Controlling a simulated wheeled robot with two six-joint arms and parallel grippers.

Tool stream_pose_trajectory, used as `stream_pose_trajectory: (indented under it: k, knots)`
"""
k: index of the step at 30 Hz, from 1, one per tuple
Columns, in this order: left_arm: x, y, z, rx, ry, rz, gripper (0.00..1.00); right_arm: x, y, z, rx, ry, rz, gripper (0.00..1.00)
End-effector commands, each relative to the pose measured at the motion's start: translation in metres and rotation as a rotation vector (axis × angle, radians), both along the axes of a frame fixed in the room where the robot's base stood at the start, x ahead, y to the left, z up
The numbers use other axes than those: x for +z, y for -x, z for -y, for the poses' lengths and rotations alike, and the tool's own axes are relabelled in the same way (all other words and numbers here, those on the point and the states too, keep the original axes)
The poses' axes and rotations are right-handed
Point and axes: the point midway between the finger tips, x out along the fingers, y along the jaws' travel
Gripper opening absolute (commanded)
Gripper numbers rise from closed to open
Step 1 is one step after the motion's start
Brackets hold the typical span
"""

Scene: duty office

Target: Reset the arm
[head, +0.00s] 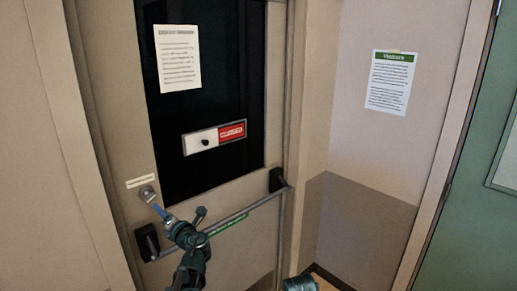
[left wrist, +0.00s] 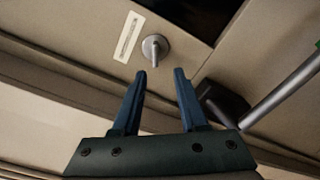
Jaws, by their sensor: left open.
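My left gripper (head: 158,209) is raised in front of the beige door (head: 115,170), just below and to the right of a round metal lock (head: 147,193). In the left wrist view my left gripper (left wrist: 160,74) has its two blue fingers apart with nothing between them. My right gripper is not in view; a teal part at the bottom edge of the head view looks like my own arm.
A push bar (head: 250,207) with black end mounts crosses the door near my left arm. A red and white sign plate (head: 214,138) and a paper notice (head: 178,58) are on the dark glass. A green-headed notice (head: 390,80) hangs on the right wall. A green door (head: 475,215) stands far right.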

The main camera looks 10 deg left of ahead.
Motion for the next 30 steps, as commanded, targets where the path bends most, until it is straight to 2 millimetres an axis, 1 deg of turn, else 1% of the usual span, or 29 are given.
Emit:
stream_pose_trajectory:
  k: [2,5,6,8,9,11,12,14,15,17,18,20,21,23,24,27,30]
  knots:
    - [-0.012,0.007,0.012,0.024,0.15,0.101,0.42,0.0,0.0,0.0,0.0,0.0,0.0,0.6]
    - [-0.035,0.02,0.032,0.091,0.428,0.282,0.42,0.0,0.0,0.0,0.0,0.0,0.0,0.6]
    - [-0.046,0.027,0.042,0.132,0.548,0.36,0.42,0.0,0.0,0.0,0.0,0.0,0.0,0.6]
    - [-0.064,0.036,0.058,0.201,0.723,0.472,0.42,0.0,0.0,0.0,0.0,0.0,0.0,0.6]
    - [-0.075,0.043,0.069,0.255,0.835,0.545,0.42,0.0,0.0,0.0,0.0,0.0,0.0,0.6]
    - [-0.093,0.054,0.087,0.347,0.993,0.649,0.42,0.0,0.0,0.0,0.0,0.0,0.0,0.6]
    - [-0.104,0.062,0.1,0.416,1.093,0.716,0.42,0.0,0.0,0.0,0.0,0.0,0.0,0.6]
    - [-0.121,0.075,0.121,0.532,1.231,0.812,0.42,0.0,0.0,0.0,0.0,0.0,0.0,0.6]
    - [-0.132,0.084,0.135,0.617,1.316,0.875,0.42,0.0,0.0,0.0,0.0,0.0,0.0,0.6]
    - [-0.148,0.099,0.158,0.757,1.427,0.965,0.42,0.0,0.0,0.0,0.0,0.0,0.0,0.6]
    - [-0.158,0.109,0.174,0.856,1.49,1.022,0.42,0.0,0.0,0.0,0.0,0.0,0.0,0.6]
    - [-0.171,0.126,0.198,1.016,1.565,1.105,0.42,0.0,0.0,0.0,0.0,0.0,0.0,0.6]
    - [-0.179,0.138,0.214,1.128,1.6,1.159,0.42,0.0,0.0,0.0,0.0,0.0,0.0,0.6]
    - [-0.189,0.157,0.238,1.297,1.632,1.233,0.42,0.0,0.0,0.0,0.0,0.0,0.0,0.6]
    - [-0.195,0.169,0.254,1.407,1.637,1.278,0.42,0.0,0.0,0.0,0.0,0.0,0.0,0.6]
    - [-0.205,0.197,0.286,1.654,1.605,1.377,0.42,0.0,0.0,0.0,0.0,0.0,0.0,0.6]
    - [-0.21,0.22,0.311,1.841,1.541,1.45,0.42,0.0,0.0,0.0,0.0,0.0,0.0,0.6]
